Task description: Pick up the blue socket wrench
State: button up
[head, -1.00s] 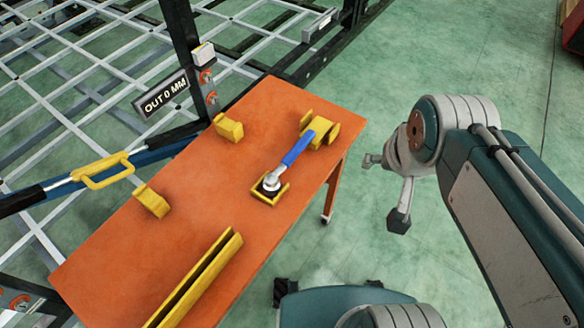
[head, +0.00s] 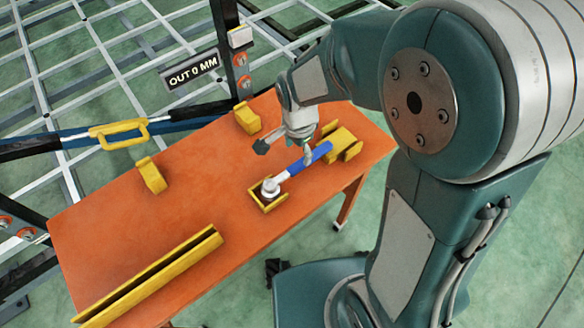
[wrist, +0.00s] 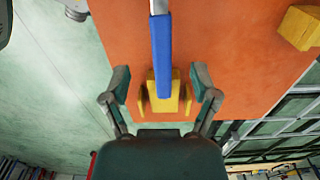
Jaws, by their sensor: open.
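The blue socket wrench (head: 298,164) lies on the orange table (head: 215,235), its silver head in a small yellow tray-like holder (head: 266,206) and its blue handle on a yellow forked holder (head: 345,141). My gripper (head: 284,150) is above the table by the handle, with one finger overlapping the handle in the head view. In the wrist view my gripper (wrist: 160,88) is open, its fingers apart on either side of the handle's end (wrist: 161,60) and the yellow holder. The handle runs between them lengthwise; the gap in height cannot be judged. Nothing is held.
A long yellow channel (head: 150,279) lies at the table's front left. Two yellow blocks (head: 152,176) (head: 247,118) stand near the back edge. Behind are a blue bar with a yellow handle (head: 119,133), a post with a sign (head: 190,69), and the chassis grid.

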aim_at(300, 164)
notch_tip(300, 164, down, 3)
jog(key=shift+d+r, duration=0.15)
jog(key=shift+r, duration=0.05)
jog(key=shift+d+f, duration=0.4)
jog(key=shift+f, duration=0.15)
jog(key=f, duration=0.3)
jog(key=shift+w+a+f, duration=0.15)
jog(key=shift+a+f, duration=0.1)
jog(key=shift+f, duration=0.05)
jog(key=shift+a+f, duration=0.4)
jog(key=shift+f, duration=0.05)
jog(key=shift+d, duration=0.3)
grip_shut()
